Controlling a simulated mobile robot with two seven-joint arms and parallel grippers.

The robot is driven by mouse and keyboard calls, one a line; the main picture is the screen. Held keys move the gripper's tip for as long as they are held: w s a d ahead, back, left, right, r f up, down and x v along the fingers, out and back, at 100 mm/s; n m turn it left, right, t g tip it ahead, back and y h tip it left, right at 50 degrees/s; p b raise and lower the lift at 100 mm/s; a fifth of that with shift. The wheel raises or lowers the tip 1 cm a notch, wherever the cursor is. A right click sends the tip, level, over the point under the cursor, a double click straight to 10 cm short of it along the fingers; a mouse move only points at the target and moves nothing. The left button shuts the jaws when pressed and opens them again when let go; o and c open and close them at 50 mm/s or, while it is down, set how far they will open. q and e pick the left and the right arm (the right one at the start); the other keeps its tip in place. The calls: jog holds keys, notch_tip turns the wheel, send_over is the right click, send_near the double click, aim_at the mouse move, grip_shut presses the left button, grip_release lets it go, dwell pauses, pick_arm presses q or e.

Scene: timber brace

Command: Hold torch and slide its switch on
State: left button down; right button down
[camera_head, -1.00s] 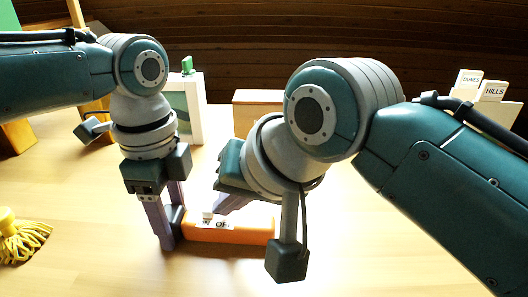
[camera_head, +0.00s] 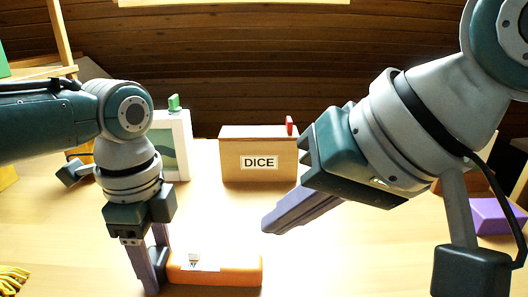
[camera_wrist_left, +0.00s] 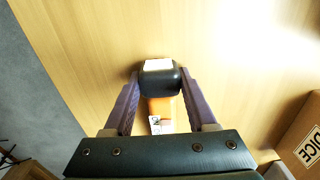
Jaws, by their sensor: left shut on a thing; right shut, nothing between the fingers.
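The torch has an orange body (camera_head: 225,269) and a black head, and lies on the table in the lower part of the head view. My left gripper (camera_head: 156,272) is shut around its black head, which shows between the fingers in the left wrist view (camera_wrist_left: 160,80). A small pale switch (camera_head: 194,258) stands on top of the body beside a white label. The label's wording is not readable now, so I cannot tell the switch's setting. My right gripper (camera_head: 275,222) is shut and empty, above and to the right of the torch, apart from it.
A box labelled DICE (camera_head: 258,162) with a red piece on top stands behind. A white-framed panel (camera_head: 178,145) with a green piece on top stands left of it. Yellow mop-like strands (camera_head: 12,280) lie at lower left. A purple block (camera_head: 497,216) is at right. Table front is clear.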

pick_arm(q)
jog(key=shift+c, duration=0.6)
grip_release()
